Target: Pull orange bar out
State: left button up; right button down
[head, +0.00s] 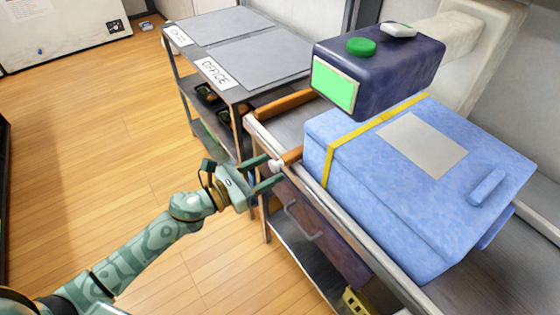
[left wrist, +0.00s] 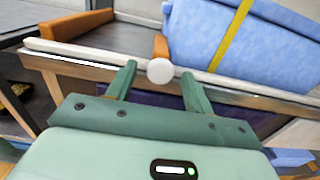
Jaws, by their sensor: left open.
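A short orange bar (head: 292,156) with a round white end cap (head: 274,165) sticks out over the near edge of the counter, beside the blue box (head: 405,185). In the left wrist view the orange bar (left wrist: 161,48) points at me and its white cap (left wrist: 160,71) faces the camera. My left gripper (head: 273,170) is open, with its two fingers around or just short of the white cap. In the left wrist view the cap shows between the fingertips (left wrist: 159,72), with gaps on both sides. The bar's far end is hidden. My right gripper is not in view.
A second orange bar (head: 285,105) lies farther left on the counter. A dark machine with a green screen (head: 334,86) overhangs the blue box. A drawer handle (head: 303,222) juts out below the counter. A grey table with an OFFICE label (head: 216,72) stands behind. Floor at left is clear.

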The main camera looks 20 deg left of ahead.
pick_arm(q)
jog(key=x, duration=0.4)
jog(key=shift+w+d, duration=0.15)
jog(key=shift+d, duration=0.05)
